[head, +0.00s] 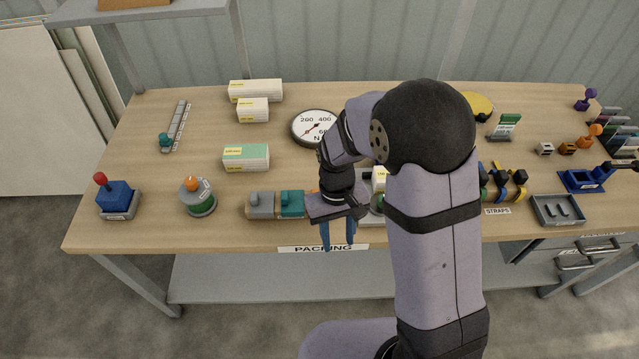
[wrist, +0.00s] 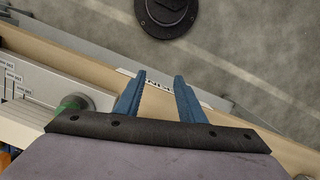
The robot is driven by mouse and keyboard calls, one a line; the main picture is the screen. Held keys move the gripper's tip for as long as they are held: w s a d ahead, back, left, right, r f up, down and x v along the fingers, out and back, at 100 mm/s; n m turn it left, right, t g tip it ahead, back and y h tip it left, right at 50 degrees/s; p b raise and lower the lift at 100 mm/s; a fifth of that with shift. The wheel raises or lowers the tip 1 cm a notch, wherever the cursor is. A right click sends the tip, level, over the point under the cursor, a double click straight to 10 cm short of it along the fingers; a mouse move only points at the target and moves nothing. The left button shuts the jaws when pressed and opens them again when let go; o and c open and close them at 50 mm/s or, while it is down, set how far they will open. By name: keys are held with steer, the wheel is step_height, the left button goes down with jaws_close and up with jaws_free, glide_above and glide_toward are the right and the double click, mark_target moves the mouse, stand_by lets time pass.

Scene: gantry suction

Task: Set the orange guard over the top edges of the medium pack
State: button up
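My gripper (head: 338,242) hangs over the front edge of the table, fingers pointing down, open and empty. In the wrist view its two blue fingers (wrist: 160,82) stand apart with nothing between them. A sliver of orange (head: 313,191) shows beside the teal block, mostly hidden by my gripper; I cannot tell for sure that it is the orange guard. Light cartons with yellow labels stand at the back left: a long one (head: 256,91), a small one (head: 253,111) and a teal-topped one (head: 246,157). Another pale pack (head: 380,178) is mostly hidden behind my arm. Which is the medium pack is unclear.
A grey block (head: 260,204) and a teal block (head: 291,203) sit left of my gripper. A round dial (head: 315,127) stands behind. A green-ringed device (head: 198,196) and a blue red-knobbed box (head: 117,199) are at left. Straps (head: 502,182) and a grey tray (head: 558,210) are at right.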

steer(key=w+a+r+t, duration=0.1)
steer(key=w+r, duration=0.1)
steer(key=w, duration=0.3)
steer(key=w+a+r+m, duration=0.1)
steer(key=w+a+r, duration=0.1)
steer(key=w, duration=0.3)
steer(key=w+a+r+t, duration=0.1)
steer(key=w+a+r, duration=0.1)
steer(key=w, duration=0.3)
steer(key=shift+r+m+t+y, duration=0.3)
steer(key=shift+r+m+y, duration=0.1)
steer(key=shift+s+d+m, duration=0.2)
steer(key=shift+s+m, duration=0.4)
steer(key=shift+s, duration=0.1)
steer(key=shift+w+a+f+p, duration=0.1)
steer(key=shift+f+p, duration=0.8)
steer(key=shift+f, duration=1)
steer(key=shift+a+f+p, duration=0.1)
steer(key=shift+f+p, duration=0.75)
steer(key=shift+f, duration=1)
steer(key=shift+c, duration=0.6)
jaws_close()
